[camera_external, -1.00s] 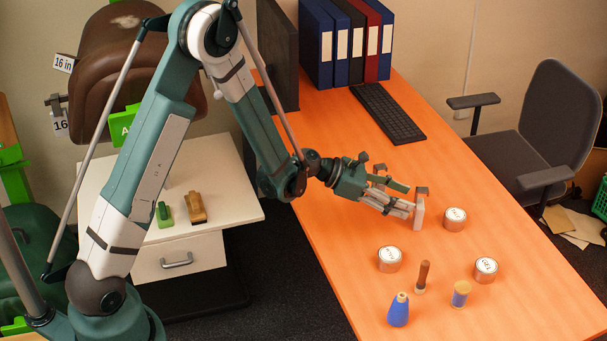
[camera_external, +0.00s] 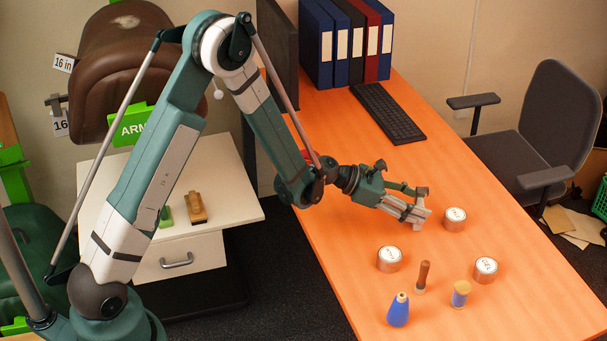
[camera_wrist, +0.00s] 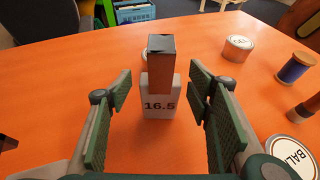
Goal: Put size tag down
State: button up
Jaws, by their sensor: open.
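The size tag (camera_wrist: 158,104) is a small white block marked 16.5 with a brown, dark-topped upper part. In the wrist view it stands roughly upright between my gripper's (camera_wrist: 158,100) spread fingers, with orange desk visible on both sides of it. In the external view the tag (camera_external: 423,213) is at the fingertips of my gripper (camera_external: 412,203), low over the desk and partly hidden by the fingers. Whether its base touches the desk is hard to tell.
On the orange desk (camera_external: 330,235), round tins (camera_external: 455,219) (camera_external: 389,259) (camera_external: 485,270), a blue bottle (camera_external: 398,310), a brown-handled tool (camera_external: 423,277) and a thread spool (camera_external: 460,294) stand near the tag. A keyboard (camera_external: 388,112) and binders (camera_external: 345,45) are at the back. The front left desk is clear.

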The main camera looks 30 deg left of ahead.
aim_at(422, 190)
jog(key=shift+w+d+f, duration=0.15)
jog(key=shift+d, duration=0.2)
dwell(0.3)
jog(key=c, duration=1.1)
jog(key=shift+r+p, duration=1.15)
jog(key=shift+r, duration=3.9)
